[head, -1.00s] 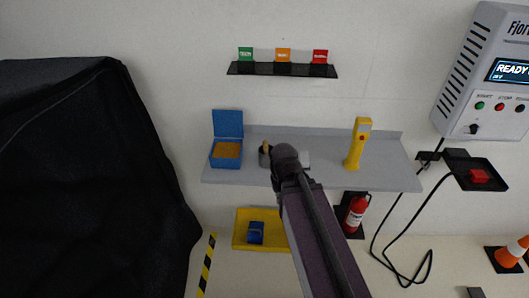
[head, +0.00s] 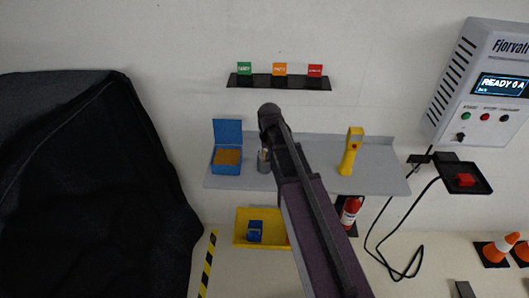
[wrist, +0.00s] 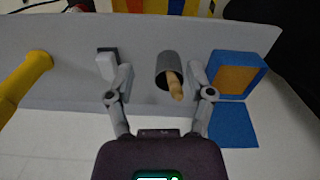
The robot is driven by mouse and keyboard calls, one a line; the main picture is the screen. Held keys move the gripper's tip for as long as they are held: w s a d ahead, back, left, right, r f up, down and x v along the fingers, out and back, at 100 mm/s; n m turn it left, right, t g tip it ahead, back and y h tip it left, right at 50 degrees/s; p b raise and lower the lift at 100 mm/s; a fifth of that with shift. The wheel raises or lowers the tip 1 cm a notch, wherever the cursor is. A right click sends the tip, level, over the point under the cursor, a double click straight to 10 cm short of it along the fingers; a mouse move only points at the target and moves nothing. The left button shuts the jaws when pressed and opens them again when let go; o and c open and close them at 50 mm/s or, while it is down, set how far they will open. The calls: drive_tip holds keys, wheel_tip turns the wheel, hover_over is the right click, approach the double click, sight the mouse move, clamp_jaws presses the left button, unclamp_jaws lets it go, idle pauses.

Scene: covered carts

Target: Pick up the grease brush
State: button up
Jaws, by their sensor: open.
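The grease brush (wrist: 176,90) shows in the wrist view as a light wooden handle sticking out of a dark grey cup (wrist: 167,63); its lower part is hidden in the cup. In the head view the cup (head: 264,166) stands on the grey shelf, just left of my arm. My gripper (wrist: 158,78) is open and empty in the wrist view. Cup and brush appear between its spread fingers, nearer the right one, with no contact that I can make out. In the head view the fingers cannot be made out.
The grey shelf (head: 215,181) also bears an open blue box (head: 227,169) and a yellow handheld device (head: 350,152). A small white-and-black item (wrist: 107,65) lies near the left finger. A narrow black ledge (head: 320,85) with coloured cards is above; a yellow bin (head: 240,228) is below.

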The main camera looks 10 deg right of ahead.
sight(264, 154)
drive_tip(key=w+r+m+p, duration=0.1)
drive_tip(key=w+r+p, duration=0.3)
drive_tip(key=w, duration=0.5)
wheel_tip(264, 154, up, 2)
drive_tip(key=shift+w+p, duration=0.15)
drive_tip(key=shift+p, duration=0.15)
wheel_tip(264, 154, down, 9)
drive_tip(key=b, duration=0.8)
drive_tip(key=shift+d+r+b, duration=0.15)
drive_tip(key=shift+r+b, duration=0.05)
drive_tip(key=shift+b, duration=0.1)
drive_tip(key=shift+f, duration=0.1)
drive_tip(key=f+b, duration=0.3)
drive_tip(key=shift+a+f, duration=0.15)
drive_tip(key=shift+a, duration=0.25)
drive_tip(key=shift+f+b, duration=0.9)
drive_tip(key=shift+b, duration=0.25)
drive_tip(key=shift+c, duration=0.2)
